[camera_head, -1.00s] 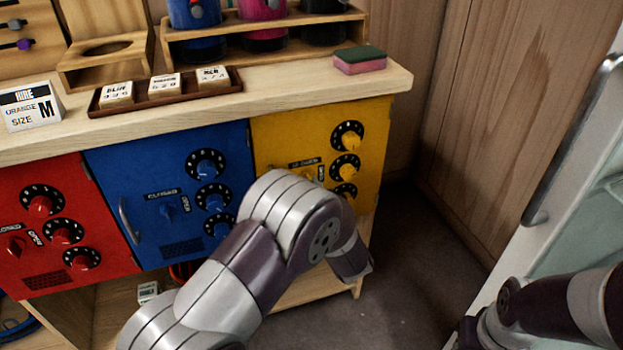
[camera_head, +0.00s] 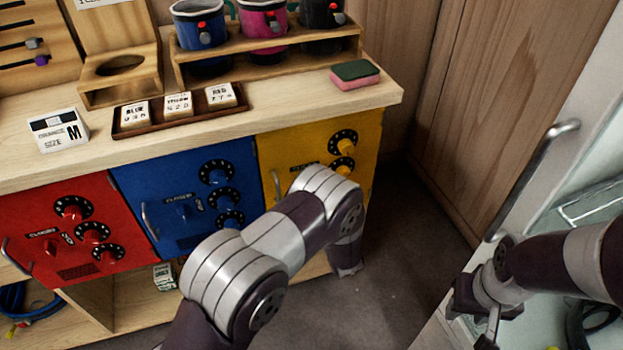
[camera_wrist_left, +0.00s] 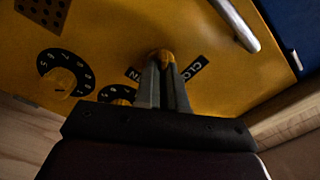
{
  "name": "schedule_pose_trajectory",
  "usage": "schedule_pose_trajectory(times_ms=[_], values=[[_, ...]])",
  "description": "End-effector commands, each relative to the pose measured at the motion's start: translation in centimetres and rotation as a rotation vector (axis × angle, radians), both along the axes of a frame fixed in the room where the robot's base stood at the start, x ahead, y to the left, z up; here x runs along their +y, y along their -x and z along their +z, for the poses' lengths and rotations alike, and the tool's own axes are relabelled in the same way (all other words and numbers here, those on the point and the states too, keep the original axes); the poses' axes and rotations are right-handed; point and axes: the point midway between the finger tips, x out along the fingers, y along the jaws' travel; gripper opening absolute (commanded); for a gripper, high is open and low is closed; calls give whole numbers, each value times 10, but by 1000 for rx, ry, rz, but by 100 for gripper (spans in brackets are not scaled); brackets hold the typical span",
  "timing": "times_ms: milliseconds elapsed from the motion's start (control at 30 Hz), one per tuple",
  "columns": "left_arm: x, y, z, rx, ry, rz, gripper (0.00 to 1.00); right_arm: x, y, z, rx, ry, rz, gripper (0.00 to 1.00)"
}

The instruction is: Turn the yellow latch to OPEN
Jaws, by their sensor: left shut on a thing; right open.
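The yellow door (camera_head: 287,147) is at the right end of the cabinet front. In the left wrist view, the yellow latch (camera_wrist_left: 161,55) sits between a partly hidden "CLO…" label (camera_wrist_left: 195,68) and another label (camera_wrist_left: 133,74) ending in N. My left gripper (camera_wrist_left: 163,68) is shut on the latch, its fingers covering most of it. The latch's exact angle cannot be told. In the head view, my left arm hides the latch and the left gripper. My right gripper (camera_head: 486,335) is open and empty at lower right, away from the cabinet.
Yellow dials (camera_head: 345,143) and a metal handle (camera_wrist_left: 236,25) flank the latch. Blue (camera_head: 150,180) and red (camera_head: 30,210) doors are to the left. A sponge (camera_head: 355,75) and number tiles (camera_head: 178,105) lie on the countertop. A wooden wall (camera_head: 455,120) stands right of the cabinet.

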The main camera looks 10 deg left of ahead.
Motion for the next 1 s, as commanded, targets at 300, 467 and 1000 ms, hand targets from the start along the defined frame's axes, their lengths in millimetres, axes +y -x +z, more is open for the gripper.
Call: schedule_pose_trajectory(times_ms=[300, 467, 1000], values=[[0, 0, 1, 150, -221, 0, 0, 0, 0, 24, 0, 0, 0, 43], [0, 0, 0, 207, -305, -1, 0, 0, 0, 30, 0, 0, 0, 43], [0, 0, -2, 286, -421, -1, 0, 0, 0, 36, 0, 0, 0, 43]])
